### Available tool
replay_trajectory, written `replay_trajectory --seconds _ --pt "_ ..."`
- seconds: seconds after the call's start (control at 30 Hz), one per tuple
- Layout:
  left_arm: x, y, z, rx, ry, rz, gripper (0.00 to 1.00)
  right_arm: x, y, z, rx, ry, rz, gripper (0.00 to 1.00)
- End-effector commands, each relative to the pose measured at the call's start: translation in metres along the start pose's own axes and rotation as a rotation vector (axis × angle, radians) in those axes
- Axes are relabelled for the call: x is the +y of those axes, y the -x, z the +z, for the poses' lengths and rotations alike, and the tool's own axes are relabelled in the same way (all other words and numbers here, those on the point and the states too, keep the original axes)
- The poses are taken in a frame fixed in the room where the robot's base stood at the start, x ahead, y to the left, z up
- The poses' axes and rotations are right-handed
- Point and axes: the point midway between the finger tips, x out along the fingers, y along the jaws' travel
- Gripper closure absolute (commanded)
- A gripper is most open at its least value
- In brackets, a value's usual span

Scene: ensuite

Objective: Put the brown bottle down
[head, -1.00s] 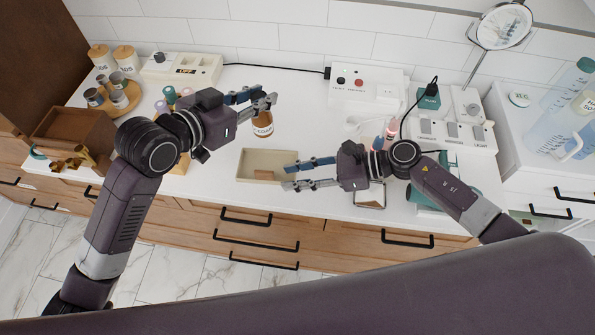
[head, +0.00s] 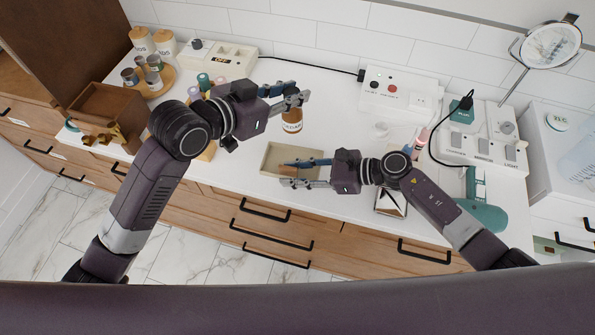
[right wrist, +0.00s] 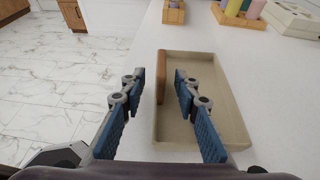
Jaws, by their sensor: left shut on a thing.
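The brown bottle (head: 292,122) has a pale label and is upright behind the beige tray in the head view. My left gripper (head: 292,99) is shut on its upper part. I cannot tell whether its base touches the counter. My right gripper (head: 287,172) is at the beige tray (head: 267,160). In the right wrist view the right gripper (right wrist: 160,88) has its blue fingers spread, with nothing held between them.
A wooden box (head: 103,103) and round spice stand (head: 160,84) are at left. Power units (head: 397,92) are at right. White counter is clear around the bottle.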

Motion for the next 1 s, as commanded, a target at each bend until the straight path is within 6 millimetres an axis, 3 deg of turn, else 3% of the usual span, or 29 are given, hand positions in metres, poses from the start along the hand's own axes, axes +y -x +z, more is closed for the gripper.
replay_trajectory --seconds 0.07,0.33,0.6,1.0 --pt "0.000 0.000 -0.001 0.003 -0.001 0.000 1.00 0.000 0.000 0.000 0.000 0.000 0.000 0.71" --pt "0.000 0.000 -0.001 0.003 -0.001 0.000 1.00 0.000 0.001 0.000 0.000 0.000 0.000 1.00" --pt "0.001 -0.001 0.001 0.004 0.005 -0.008 1.00 0.000 0.001 0.000 0.000 0.000 0.000 1.00" --pt "0.001 -0.016 0.035 0.008 0.069 -0.165 1.00 0.000 0.001 0.000 0.000 0.000 0.000 1.00"
